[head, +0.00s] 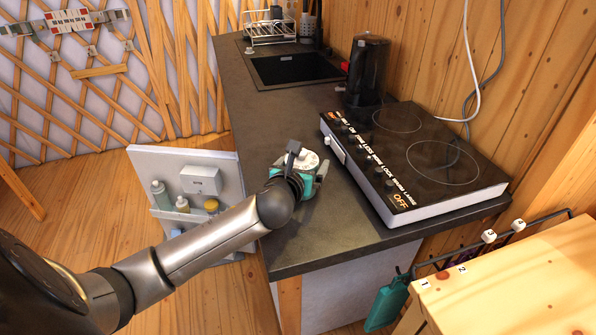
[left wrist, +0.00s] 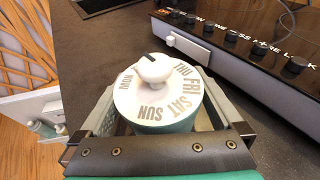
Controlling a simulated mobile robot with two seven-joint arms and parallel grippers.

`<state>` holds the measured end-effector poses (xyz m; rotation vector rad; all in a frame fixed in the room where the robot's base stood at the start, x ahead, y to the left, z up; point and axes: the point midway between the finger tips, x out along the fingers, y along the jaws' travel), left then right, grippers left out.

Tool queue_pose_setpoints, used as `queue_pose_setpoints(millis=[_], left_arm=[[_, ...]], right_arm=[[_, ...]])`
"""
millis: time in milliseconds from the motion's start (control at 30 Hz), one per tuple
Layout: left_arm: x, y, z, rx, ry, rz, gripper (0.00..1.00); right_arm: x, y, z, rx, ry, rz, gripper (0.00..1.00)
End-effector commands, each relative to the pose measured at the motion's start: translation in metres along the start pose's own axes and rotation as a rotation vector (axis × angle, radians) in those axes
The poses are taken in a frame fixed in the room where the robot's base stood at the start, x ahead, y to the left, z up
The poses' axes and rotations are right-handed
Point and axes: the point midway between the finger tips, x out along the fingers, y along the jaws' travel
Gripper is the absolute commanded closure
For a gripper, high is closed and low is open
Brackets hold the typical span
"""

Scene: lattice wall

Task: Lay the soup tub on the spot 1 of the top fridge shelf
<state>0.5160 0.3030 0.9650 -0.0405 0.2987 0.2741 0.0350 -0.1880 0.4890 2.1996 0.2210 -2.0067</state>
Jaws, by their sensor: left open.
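The soup tub (head: 306,163) is a round teal tub with a white lid and stands upright on the dark countertop (head: 252,118), left of the hob. In the left wrist view its lid (left wrist: 157,92) carries day names around a white knob. My left gripper (left wrist: 160,112) is open, with one finger on each side of the tub; it is partly hidden behind my wrist in the head view. An open white door (head: 170,160) with bottles in its racks, looking like the fridge door, stands left of the counter. The fridge shelves and spot 1 are not visible. My right gripper is out of view.
A black hob (head: 425,160) with knobs fills the counter's right side. A dark kettle-like jug (head: 366,72), a sink (head: 295,68) and a dish rack (head: 270,28) are further back. A wooden surface (head: 520,285) with numbered spots is at lower right, a green tag (head: 387,303) beside it.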

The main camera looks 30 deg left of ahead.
Motion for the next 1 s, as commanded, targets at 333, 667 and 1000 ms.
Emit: queue_pose_setpoints(millis=[333, 667, 1000], left_arm=[[-0.059, 0.0, 0.001, 0.002, 0.003, -0.001, 0.0], [-0.106, 0.0, 0.0, 0.001, 0.002, -0.001, 0.0], [-0.119, 0.001, 0.01, 0.0, 0.015, 0.002, 0.0]], right_arm=[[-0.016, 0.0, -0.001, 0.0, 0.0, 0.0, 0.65], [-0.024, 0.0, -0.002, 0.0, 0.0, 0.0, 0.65], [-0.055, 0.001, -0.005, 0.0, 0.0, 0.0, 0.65]])
